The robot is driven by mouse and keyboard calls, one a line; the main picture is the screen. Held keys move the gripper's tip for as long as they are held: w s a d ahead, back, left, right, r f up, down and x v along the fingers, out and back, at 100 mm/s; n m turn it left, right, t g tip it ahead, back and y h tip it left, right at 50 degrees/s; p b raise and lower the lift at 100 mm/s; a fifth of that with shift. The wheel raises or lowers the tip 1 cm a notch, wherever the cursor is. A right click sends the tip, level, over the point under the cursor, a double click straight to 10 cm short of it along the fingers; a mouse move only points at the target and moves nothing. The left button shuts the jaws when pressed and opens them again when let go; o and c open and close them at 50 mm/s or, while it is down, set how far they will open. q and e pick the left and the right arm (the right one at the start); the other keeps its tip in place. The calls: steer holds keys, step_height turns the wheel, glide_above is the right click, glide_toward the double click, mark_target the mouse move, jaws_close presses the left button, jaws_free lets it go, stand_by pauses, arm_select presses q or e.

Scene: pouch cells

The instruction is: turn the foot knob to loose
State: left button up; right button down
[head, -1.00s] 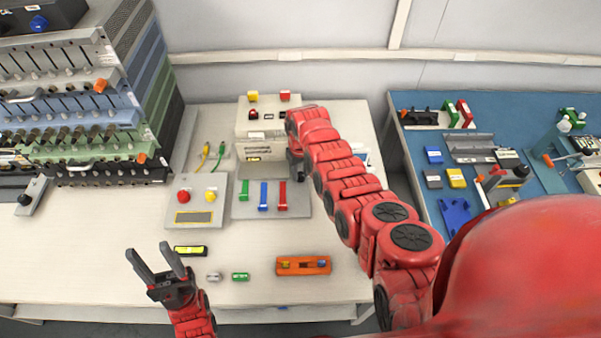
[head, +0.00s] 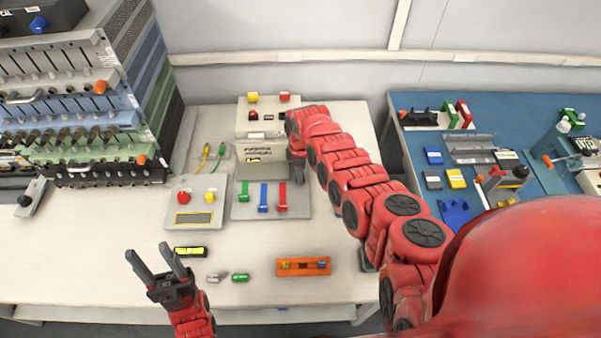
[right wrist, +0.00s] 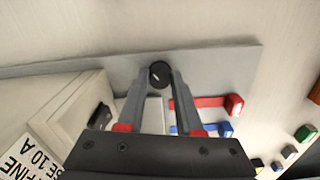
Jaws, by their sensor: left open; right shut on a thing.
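The foot knob (right wrist: 160,74), small, round and black with a pale slanted mark on its face, stands on a grey plate (right wrist: 215,75) in the right wrist view. My right gripper (right wrist: 160,78) is shut on it, with one finger on each side. In the head view my right gripper (head: 297,167) points down at the right end of the grey plate (head: 238,208) and hides the knob. My left gripper (head: 149,250) is open and empty over the front left of the table.
Green, blue and red levers (head: 263,197) stand on the plate left of my right gripper. A box with red and yellow knobs (head: 196,222) is beside them. An orange holder (head: 303,267) and several small cells lie in front. Racks (head: 80,100) stand at left.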

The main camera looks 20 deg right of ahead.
steer(key=n+b, duration=0.1)
steer(key=n, duration=0.2)
steer(key=shift+w+d+n, duration=0.1)
steer(key=shift+n, duration=0.2)
steer(key=shift+n+b, duration=1)
steer(key=shift+n, duration=0.4)
steer(key=c, duration=0.6)
jaws_free()
steer(key=shift+o, duration=0.2)
steer(key=shift+r, duration=0.15)
step_height(320, 180, up, 17)
steer(key=b, duration=0.1)
steer(key=shift+b, duration=0.35)
